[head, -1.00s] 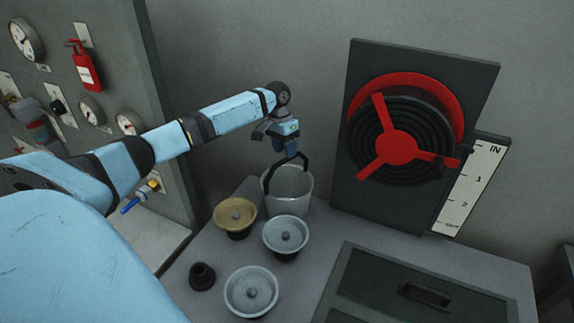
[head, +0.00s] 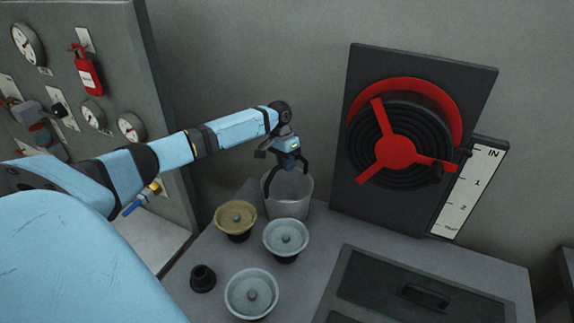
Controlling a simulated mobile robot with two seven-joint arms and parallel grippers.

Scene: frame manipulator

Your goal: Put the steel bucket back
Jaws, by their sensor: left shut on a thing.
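The steel bucket (head: 291,208) is a grey, open-topped pail. It stands upright on the grey bench near the wall, behind the round-topped pieces. My left gripper (head: 287,184) is over its mouth, pointing down, with its dark fingers at the rim. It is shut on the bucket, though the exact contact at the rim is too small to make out. The bucket's underside is partly hidden by the pieces in front. My right gripper is not in view.
A brass-coloured piece (head: 236,216), two grey ones (head: 286,238) (head: 251,293) and a small black cup (head: 202,278) stand close in front. A red-handled wheel panel (head: 397,150) is to the right. A dark drawer or lid (head: 400,290) is at front right.

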